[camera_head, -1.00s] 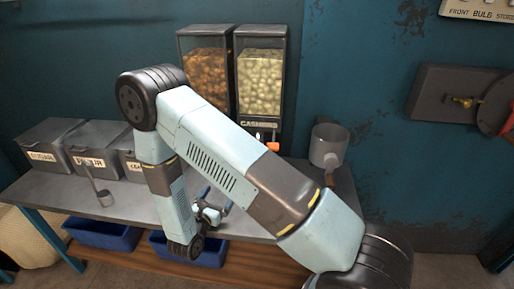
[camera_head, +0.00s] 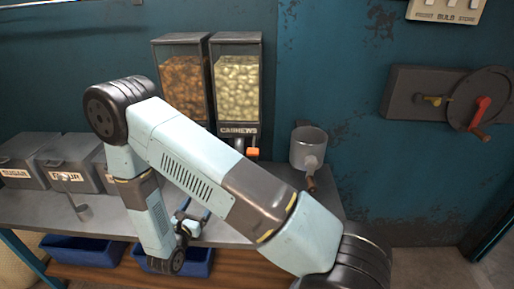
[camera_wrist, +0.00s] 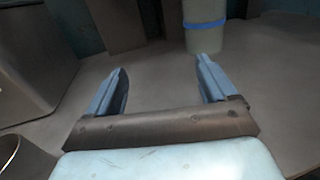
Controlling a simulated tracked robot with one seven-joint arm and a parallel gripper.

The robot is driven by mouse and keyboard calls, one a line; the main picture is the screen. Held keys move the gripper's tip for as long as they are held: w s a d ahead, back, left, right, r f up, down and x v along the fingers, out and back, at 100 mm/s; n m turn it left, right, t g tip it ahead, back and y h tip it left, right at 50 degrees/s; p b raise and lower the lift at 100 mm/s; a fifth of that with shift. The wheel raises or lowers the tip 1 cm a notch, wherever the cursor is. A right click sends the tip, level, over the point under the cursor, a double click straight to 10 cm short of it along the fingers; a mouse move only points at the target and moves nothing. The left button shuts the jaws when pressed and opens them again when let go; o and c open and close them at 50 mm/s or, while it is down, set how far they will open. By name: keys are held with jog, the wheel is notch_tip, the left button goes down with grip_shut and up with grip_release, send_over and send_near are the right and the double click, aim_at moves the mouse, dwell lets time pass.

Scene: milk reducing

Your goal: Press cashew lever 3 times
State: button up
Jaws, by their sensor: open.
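The cashew dispenser (camera_head: 237,85) is a clear-fronted box of pale nuts labelled "CASHEWS", against the back wall in the head view. Its orange lever (camera_head: 253,152) sticks out below the label, just right of my arm. My gripper (camera_head: 196,210) is low over the counter, in front of and left of the lever, and apart from it. In the wrist view my gripper (camera_wrist: 160,88) is open with nothing between its blue fingers. The counter and the lower part of a pale cylinder with a blue band (camera_wrist: 206,25) show beyond the fingers.
A dispenser of brown nuts (camera_head: 185,85) stands left of the cashews. A grey pot (camera_head: 308,148) with a brown handle is at the right. Labelled grey bins (camera_head: 70,160) and a ladle (camera_head: 82,210) are at the left. Blue trays (camera_head: 85,250) sit below the counter (camera_head: 230,235).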

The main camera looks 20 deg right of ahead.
grip_shut()
dwell(0.6)
dwell(0.8)
